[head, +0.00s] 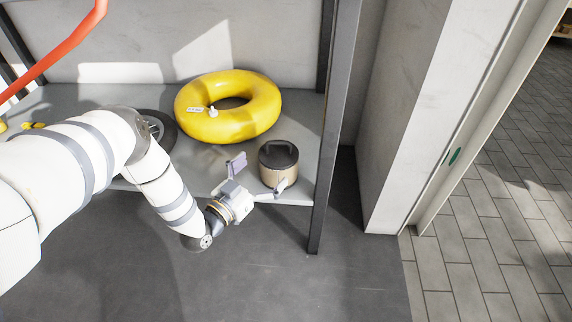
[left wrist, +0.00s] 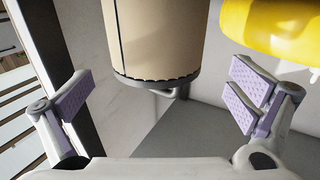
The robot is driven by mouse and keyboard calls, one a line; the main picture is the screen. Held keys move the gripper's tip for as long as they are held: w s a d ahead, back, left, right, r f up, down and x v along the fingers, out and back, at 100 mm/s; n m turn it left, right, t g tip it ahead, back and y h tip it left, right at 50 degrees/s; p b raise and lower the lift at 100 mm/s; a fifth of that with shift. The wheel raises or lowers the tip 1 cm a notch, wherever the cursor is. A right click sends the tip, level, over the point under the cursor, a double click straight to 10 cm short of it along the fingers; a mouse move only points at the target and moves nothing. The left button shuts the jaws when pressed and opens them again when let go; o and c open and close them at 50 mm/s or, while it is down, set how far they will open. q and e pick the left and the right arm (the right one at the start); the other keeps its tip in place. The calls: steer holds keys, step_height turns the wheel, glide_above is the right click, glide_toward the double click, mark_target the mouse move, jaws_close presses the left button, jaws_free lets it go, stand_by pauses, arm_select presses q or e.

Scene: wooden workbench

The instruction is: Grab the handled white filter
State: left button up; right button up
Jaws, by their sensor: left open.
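The handled filter (head: 278,170) is a beige cylinder with a dark lid and a dark handle on top. It stands upright on the grey shelf near its front right corner. My left gripper (head: 258,175) is open at the shelf's front edge, just in front and to the left of the filter. Its spread purple-padded fingers also show in the left wrist view (left wrist: 161,96), with nothing between them. My right gripper is not in view.
A yellow ring float (head: 250,123) lies on the shelf (head: 215,175) behind and left of the filter. A dark wheel (head: 160,130) lies partly behind my left arm. A dark upright post (head: 330,150) stands close right of the filter. Floor in front is clear.

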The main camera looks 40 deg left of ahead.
mark_target(277, 154)
arm_select(q)
steer(key=w, duration=0.2)
steer(key=w+b, duration=0.1)
steer(key=w+r, duration=0.1)
steer(key=w, duration=0.1)
steer(key=shift+w+d, duration=0.1)
steer(key=shift+w, duration=0.25)
steer(key=c, duration=1.2)
